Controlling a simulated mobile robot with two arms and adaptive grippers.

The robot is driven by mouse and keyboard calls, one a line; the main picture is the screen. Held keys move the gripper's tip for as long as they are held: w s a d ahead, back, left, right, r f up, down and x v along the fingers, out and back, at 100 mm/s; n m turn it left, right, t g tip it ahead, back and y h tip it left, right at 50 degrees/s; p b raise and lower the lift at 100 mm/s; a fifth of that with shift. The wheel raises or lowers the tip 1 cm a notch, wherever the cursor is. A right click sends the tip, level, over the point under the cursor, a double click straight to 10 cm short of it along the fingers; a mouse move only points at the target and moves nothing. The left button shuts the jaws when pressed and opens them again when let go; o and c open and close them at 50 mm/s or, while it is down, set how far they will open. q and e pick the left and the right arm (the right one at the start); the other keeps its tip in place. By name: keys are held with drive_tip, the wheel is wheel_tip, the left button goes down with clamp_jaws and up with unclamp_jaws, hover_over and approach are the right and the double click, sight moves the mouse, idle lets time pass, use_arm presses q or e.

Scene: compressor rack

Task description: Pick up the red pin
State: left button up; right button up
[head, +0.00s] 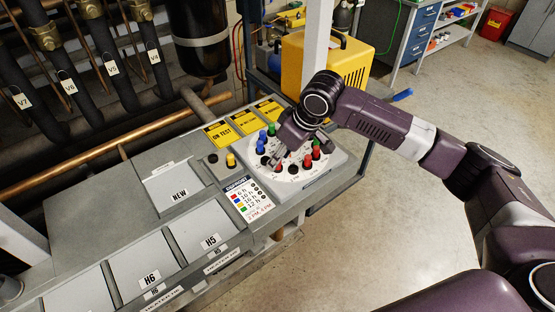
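A white round dial (294,178) on the grey panel carries several coloured pins. A smaller bit of red (278,168) shows by my fingertips, mostly hidden. Blue pins (261,136) and another green pin (271,130) stand at the dial's back left. My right gripper (277,160) reaches over the dial from the right, fingers low at its middle left. The fingers overlap the pins in this view, and I cannot tell whether they are shut or touching anything. My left gripper is out of view.
A yellow pin (231,160) and a black knob (213,158) sit left of the dial. A colour legend card (247,199) is in front. Labelled trays, H5 (203,231) and H6 (142,264), lie left. Yellow signs (245,122) and a yellow machine (327,66) stand behind.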

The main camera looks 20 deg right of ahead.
drive_tip(key=shift+w+f, duration=0.1)
drive_tip(key=shift+f, duration=0.15)
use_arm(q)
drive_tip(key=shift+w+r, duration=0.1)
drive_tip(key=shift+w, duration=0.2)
use_arm(e)
drive_tip(key=shift+c, duration=0.4)
drive_tip(key=c, duration=0.9)
drive_tip(key=shift+o, duration=0.2)
use_arm(q)
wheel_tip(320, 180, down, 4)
drive_tip(key=b, duration=0.3)
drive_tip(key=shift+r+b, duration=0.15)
drive_tip(key=shift+b, duration=0.2)
use_arm(e)
wheel_tip(320, 180, up, 20)
